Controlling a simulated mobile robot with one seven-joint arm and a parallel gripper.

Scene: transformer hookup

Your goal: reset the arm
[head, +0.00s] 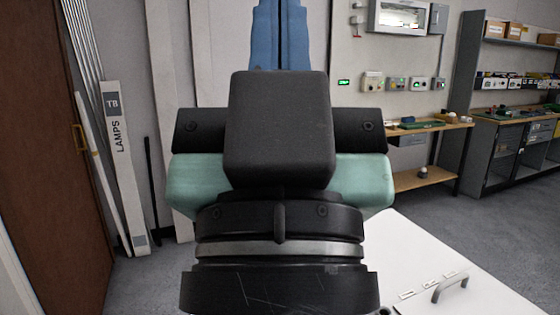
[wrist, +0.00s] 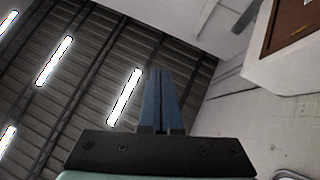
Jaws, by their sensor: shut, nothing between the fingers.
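My gripper (wrist: 161,72) shows in the wrist view as two blue fingers side by side, shut with nothing between them. They point up toward the dark slatted ceiling and the top of a pale wall. In the head view my gripper's blue fingers (head: 280,35) rise at the top centre, and their tips run out of the frame. My dark and pale green wrist fills the middle of that view and hides much of what lies behind it.
A white surface with a handle (head: 450,286) lies at the lower right. A wooden bench (head: 425,180) and grey shelving (head: 485,130) stand at the right. A LAMPS box (head: 125,165) leans by the brown door (head: 50,160) at the left.

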